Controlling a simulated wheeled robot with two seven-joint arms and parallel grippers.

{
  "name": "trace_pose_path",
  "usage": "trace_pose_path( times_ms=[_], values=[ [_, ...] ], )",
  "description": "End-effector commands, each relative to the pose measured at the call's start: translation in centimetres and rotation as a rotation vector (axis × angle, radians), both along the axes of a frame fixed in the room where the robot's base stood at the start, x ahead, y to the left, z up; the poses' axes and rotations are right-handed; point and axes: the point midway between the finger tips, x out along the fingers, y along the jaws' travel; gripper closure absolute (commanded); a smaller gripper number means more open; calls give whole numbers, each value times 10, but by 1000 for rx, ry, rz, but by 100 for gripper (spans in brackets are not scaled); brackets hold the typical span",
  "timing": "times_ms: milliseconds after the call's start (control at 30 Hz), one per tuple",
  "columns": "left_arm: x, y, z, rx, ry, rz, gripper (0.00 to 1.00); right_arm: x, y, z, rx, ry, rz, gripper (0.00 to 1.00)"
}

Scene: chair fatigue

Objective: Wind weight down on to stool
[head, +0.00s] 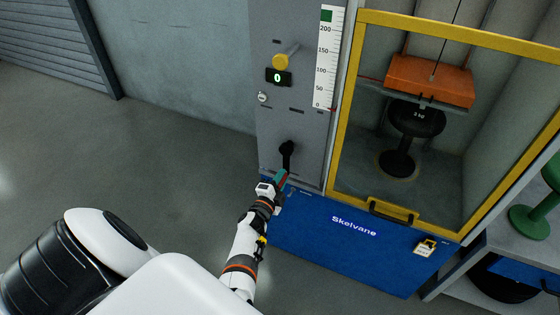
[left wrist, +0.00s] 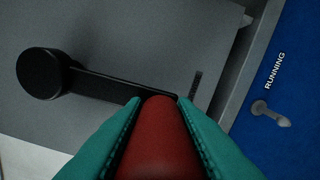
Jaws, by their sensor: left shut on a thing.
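My left gripper (head: 280,179) is shut on the red grip (left wrist: 160,130) of a crank, between its teal fingers. The black crank arm (left wrist: 110,84) runs left from the grip to a round hub (left wrist: 41,73); the crank also shows on the grey panel in the head view (head: 287,153). An orange weight (head: 430,80) hangs on a cable inside the cabinet, above a black stool (head: 398,163). Its underside is close to the stool's seat; I cannot tell whether they touch. My right gripper is not in view.
A yellow-framed door (head: 346,110) with a handle (head: 392,212) fronts the cabinet. A green stool (head: 530,220) stands right. The floor at left is clear.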

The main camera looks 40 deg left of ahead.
Motion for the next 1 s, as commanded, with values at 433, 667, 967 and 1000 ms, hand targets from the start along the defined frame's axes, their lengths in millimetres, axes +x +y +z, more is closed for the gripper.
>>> trace_pose_path(
  times_ms=[433, 667, 967, 1000],
  values=[
    [1, -2, 1, -3, -3, -3, 54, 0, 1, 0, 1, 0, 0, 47],
    [-3, -2, 1, -3, -1, -1, 54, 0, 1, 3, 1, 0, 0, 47],
    [-55, -16, 3, -5, 3, -2, 54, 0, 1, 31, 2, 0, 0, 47],
    [-63, -17, 4, -4, 2, -2, 54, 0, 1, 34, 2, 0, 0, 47]
  ],
)
